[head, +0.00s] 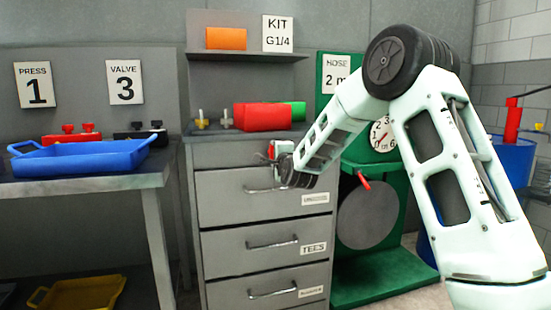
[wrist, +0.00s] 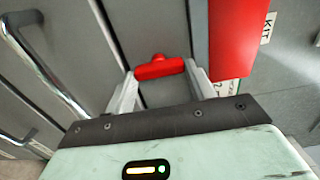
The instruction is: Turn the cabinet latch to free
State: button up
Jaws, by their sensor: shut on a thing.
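The red cabinet latch (wrist: 160,67) sits between my fingertips in the wrist view, its red bar reaching from one finger to the other. In the head view the latch (head: 271,151) is a small red piece at the top front of the grey drawer cabinet (head: 225,155). My gripper (wrist: 159,72) is shut on the latch. In the head view my gripper (head: 281,150) is at the cabinet front, above the top labelled drawer, and my wrist partly hides the area. The latch's exact turn is hard to tell.
Drawer handles (head: 268,190) stick out just below my gripper. A red box (head: 262,117) lies on the cabinet top close above. A green stand (head: 380,280) with a gauge and reel is at the right. A blue tray (head: 80,158) rests on the left bench.

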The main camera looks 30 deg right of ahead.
dwell(0.3)
jog(key=o, duration=1)
jog(key=p+v, duration=0.1)
jog(key=v, duration=1.6)
jog(key=shift+s, duration=0.25)
